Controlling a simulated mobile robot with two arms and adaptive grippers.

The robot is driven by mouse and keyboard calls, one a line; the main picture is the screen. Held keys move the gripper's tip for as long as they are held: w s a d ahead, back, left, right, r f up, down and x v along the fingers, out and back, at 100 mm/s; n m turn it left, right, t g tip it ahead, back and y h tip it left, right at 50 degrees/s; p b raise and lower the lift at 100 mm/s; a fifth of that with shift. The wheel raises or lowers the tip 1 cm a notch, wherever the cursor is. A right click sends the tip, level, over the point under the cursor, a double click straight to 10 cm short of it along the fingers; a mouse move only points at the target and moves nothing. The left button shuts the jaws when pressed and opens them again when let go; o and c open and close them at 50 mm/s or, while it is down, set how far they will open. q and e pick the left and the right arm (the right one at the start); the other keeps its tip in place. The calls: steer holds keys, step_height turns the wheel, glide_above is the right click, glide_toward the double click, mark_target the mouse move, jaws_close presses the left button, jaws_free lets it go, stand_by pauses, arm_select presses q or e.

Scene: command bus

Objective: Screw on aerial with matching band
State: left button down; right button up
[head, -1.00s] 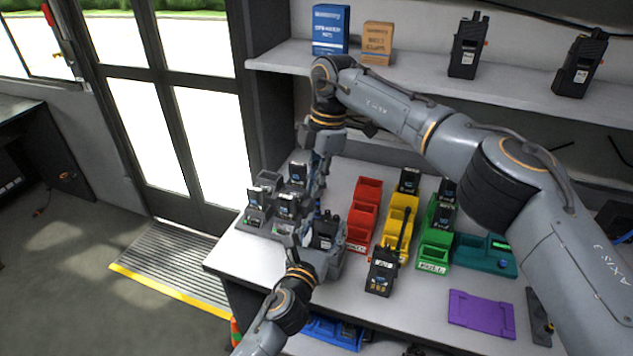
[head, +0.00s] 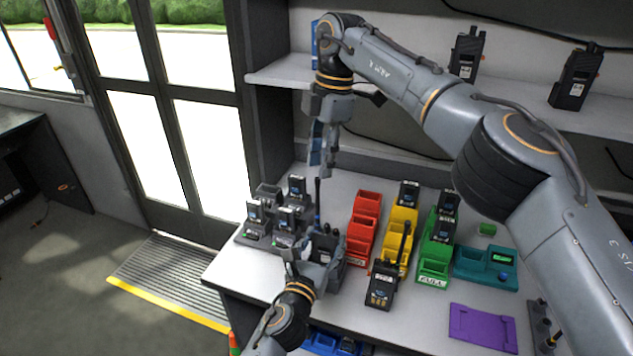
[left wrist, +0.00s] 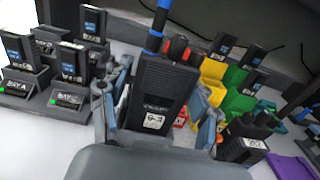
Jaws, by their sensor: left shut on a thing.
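My left gripper (head: 318,255) is shut on a black handheld radio (left wrist: 155,95) at the front left of the bench. The radio stands upright between its fingers, with a white label on its face. A black aerial (head: 317,203) rises from the radio's top. In the left wrist view the aerial (left wrist: 158,22) shows a bright blue band (left wrist: 153,42) near its base. I cannot tell how tightly it is seated. My right gripper (head: 322,150) is above the aerial, apart from it, and looks open and empty.
Chargers with radios or batteries (head: 285,215) stand at the left. Red (head: 361,235), yellow (head: 392,262) and green (head: 433,270) bins are right of my left gripper. Another radio (head: 380,287) with an aerial stands in front. A teal device (head: 480,265) and purple mat (head: 482,327) lie right.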

arm_select(q)
steer(key=shift+d, duration=0.1)
arm_select(e)
steer(key=shift+w+d+r, duration=0.1)
steer(key=shift+d+r, duration=0.05)
steer(key=shift+r, duration=1.45)
arm_select(q)
steer(key=c, duration=0.6)
jaws_free()
steer(key=o, duration=0.3)
arm_select(e)
steer(key=shift+d, duration=0.15)
arm_select(q)
steer(key=shift+o, duration=0.2)
steer(key=v, duration=1.2)
arm_select(e)
steer(key=shift+f, duration=0.1)
